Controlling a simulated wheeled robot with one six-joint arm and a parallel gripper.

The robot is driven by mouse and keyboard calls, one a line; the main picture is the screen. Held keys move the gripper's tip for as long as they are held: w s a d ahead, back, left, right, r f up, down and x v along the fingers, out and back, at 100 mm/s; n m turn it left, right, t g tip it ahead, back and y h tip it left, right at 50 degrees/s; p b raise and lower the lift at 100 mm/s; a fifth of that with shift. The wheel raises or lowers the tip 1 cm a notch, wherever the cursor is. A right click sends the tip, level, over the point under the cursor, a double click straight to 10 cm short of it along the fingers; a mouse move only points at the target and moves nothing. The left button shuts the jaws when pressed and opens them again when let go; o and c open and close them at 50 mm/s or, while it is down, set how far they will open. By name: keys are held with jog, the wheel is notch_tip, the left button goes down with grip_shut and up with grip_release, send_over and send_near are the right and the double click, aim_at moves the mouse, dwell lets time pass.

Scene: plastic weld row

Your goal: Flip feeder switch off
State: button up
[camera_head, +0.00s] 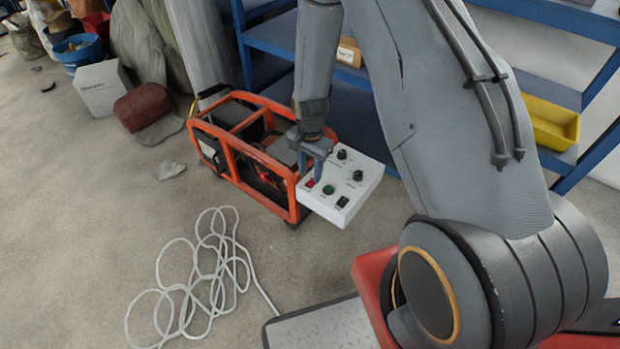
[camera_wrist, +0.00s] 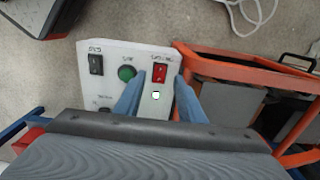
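A white control panel (camera_head: 357,195) sits beside the orange-framed machine in the head view. In the wrist view the panel (camera_wrist: 135,56) carries a red rocker switch (camera_wrist: 160,73), a green round button (camera_wrist: 127,73) and a black rocker switch (camera_wrist: 95,65). Its labels are too small to read, so I cannot tell which one is the feeder switch. My gripper (camera_wrist: 159,80) has its two blue fingers apart, one on each side of the red switch, with nothing between them. I cannot tell whether they touch the panel. In the head view my gripper (camera_head: 317,168) is over the panel's left end.
The orange-framed machine (camera_head: 232,142) stands left of the panel. Blue shelving (camera_head: 350,108) is behind, with a yellow bin (camera_head: 550,124) at right. A loose white hose (camera_head: 197,284) lies coiled on the floor.

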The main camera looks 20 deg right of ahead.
aim_at(310, 183)
jog(key=shift+f, duration=1.8)
